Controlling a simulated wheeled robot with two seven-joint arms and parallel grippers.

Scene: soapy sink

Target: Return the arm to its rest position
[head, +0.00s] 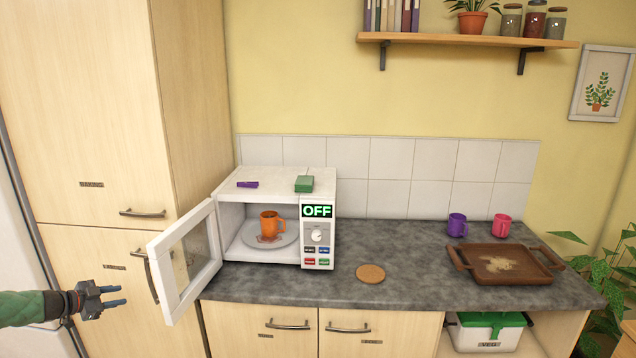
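My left gripper (122,295) is at the lower left, in front of the tall cupboard and left of the open microwave door (172,290). Its two fingers point right with a gap between them, and nothing is held. It is apart from the door. My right gripper is out of view. The white microwave (270,180) stands on the counter with its display reading OFF. Inside, an orange mug (268,224) stands upright on the plate (284,241).
On the microwave lie a purple item (247,184) and a green sponge-like block (304,184). The grey counter (420,285) holds a round cork mat (370,274), a brown tray (482,249), a purple mug (457,225) and a pink mug (501,225). The counter's middle is mostly clear.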

